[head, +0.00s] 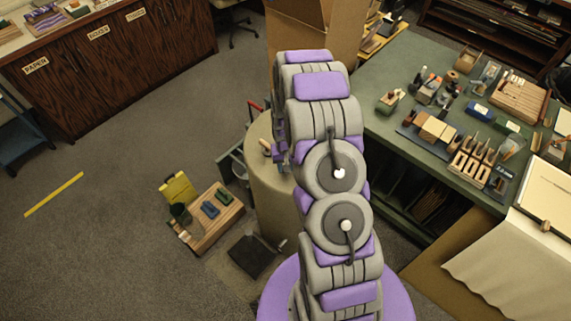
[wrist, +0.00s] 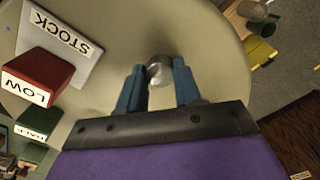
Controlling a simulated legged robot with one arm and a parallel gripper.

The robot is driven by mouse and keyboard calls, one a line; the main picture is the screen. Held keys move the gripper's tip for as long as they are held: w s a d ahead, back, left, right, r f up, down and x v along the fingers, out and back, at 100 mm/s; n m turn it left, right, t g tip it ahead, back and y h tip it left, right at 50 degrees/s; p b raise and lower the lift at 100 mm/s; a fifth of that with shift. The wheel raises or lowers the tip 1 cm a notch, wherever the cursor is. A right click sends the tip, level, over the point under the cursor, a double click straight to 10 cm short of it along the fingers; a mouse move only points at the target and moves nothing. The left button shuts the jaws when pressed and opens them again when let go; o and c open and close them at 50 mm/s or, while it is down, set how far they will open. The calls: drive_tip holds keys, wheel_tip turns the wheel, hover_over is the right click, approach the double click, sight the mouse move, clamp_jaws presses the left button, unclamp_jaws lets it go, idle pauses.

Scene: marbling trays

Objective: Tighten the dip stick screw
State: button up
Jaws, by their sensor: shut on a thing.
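In the wrist view my gripper (wrist: 157,84) has two blue fingers shut on a small pale, roundish metallic piece (wrist: 158,71). It looks like the dip stick screw, but I cannot tell its exact shape or what lies beneath it. The piece is over the round beige table top (wrist: 110,28). No dip stick can be made out clearly.
A green workbench (head: 390,120) crowded with tools is at right. Open floor (head: 110,170) lies left.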

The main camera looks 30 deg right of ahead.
drive_tip(key=m+p, duration=0.1)
drive_tip(key=m, duration=0.6)
drive_tip(key=shift+w+r, duration=0.1)
drive_tip(key=m+p, duration=0.1)
drive_tip(key=m, duration=0.3)
drive_tip(key=m+p, duration=0.1)
drive_tip(key=m, duration=0.3)
drive_tip(key=shift+m, duration=0.3)
drive_tip(key=m, duration=0.5)
drive_tip(key=shift+p, duration=0.3)
drive_tip(key=m, duration=0.5)
drive_tip(key=shift+w+m+b, duration=0.1)
drive_tip(key=shift+m+b, duration=0.3)
drive_tip(key=o, duration=1)
drive_tip(key=shift+o, duration=0.2)
